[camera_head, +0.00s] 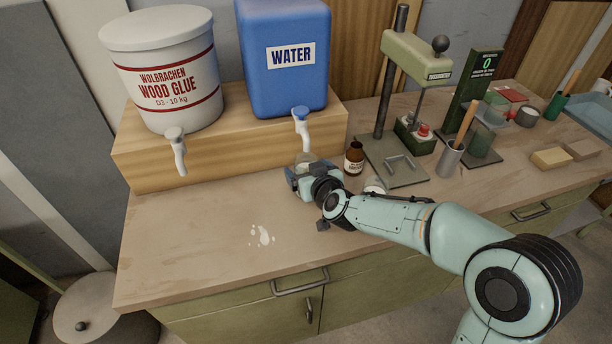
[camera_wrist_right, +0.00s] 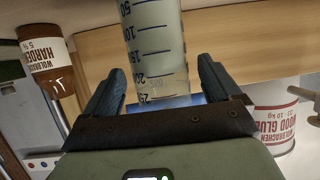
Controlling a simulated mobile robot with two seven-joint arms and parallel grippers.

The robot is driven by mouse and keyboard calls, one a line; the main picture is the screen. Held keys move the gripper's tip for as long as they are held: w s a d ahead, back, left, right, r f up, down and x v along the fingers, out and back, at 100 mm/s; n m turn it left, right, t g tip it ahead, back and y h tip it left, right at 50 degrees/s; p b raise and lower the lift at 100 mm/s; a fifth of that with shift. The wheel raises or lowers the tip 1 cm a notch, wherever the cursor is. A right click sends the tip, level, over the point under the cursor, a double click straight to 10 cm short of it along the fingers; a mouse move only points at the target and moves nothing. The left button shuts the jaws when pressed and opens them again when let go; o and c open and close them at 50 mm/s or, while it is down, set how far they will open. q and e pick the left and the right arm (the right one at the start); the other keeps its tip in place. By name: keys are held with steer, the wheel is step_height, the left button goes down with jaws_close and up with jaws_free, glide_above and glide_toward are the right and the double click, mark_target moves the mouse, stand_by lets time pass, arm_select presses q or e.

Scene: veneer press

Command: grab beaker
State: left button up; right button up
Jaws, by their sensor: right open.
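The beaker (camera_head: 306,160) is clear and stands on the bench under the tap of the blue water container, mostly hidden behind my right gripper (camera_head: 301,175). In the right wrist view the beaker (camera_wrist_right: 154,40) shows large, with dark graduation lines and numbers. My right gripper's two fingers (camera_wrist_right: 162,82) are open, one on each side of the beaker, with visible gaps to its wall. My left gripper is in neither view.
The water container (camera_head: 288,60) and wood glue bucket (camera_head: 168,75) stand on a wooden riser (camera_head: 235,140). A brown hardener bottle (camera_head: 354,160) is close right of the gripper, near a green press stand (camera_head: 395,170). White spots (camera_head: 261,236) mark the clear front bench.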

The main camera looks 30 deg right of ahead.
steer(key=shift+w+f, duration=0.25)
steer(key=shift+w, duration=0.35)
steer(key=c, duration=1.3)
steer(key=shift+d+r, duration=0.1)
steer(key=shift+c, duration=0.2)
